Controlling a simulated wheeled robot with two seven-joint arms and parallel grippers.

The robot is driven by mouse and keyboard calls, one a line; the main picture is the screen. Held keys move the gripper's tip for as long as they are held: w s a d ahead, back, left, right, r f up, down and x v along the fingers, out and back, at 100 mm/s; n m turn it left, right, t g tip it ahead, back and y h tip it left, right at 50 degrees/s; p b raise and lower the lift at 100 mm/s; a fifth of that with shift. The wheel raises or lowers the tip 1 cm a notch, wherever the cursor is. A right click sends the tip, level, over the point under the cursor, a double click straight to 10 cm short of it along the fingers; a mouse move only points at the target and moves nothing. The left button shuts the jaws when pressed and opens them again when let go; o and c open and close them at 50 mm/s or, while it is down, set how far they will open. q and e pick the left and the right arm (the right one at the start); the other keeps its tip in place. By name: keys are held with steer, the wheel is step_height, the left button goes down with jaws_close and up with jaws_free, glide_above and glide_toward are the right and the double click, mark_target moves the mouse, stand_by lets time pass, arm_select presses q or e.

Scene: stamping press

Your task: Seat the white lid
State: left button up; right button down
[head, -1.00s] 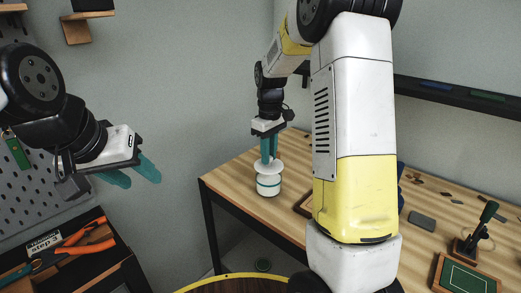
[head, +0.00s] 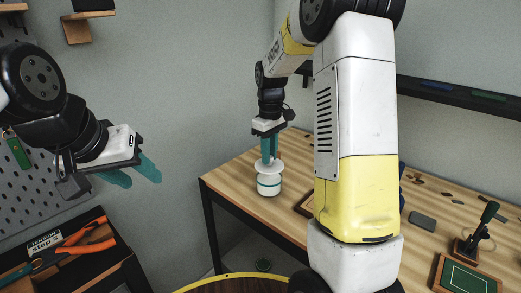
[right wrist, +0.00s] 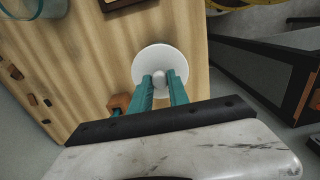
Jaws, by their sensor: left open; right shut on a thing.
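The white lid (head: 267,167) is a round disc with a small knob, at the near left corner of the wooden table. It sits at the top of a white jar (head: 269,184) with a green band. The lid looks level, but I cannot tell whether it touches the rim all round. My right gripper (head: 268,158) points down and is shut on the lid's knob. In the right wrist view the lid (right wrist: 151,60) lies under the teal fingers (right wrist: 163,82) and hides the jar. My left gripper (head: 138,174) is open and empty, away at the left.
The wooden table (head: 228,176) has free room around the jar. A dark-edged tray (head: 304,205) lies to its right, partly behind my arm. A stamping press (head: 477,235) and a green plate (head: 466,277) stand further right. Orange-handled tools (head: 85,233) are at lower left.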

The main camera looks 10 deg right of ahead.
steer(key=shift+f, duration=0.15)
steer(key=shift+f, duration=0.9)
steer(key=c, duration=0.9)
jaws_free()
steer(key=shift+o, duration=0.2)
steer(key=shift+r, duration=4.05)
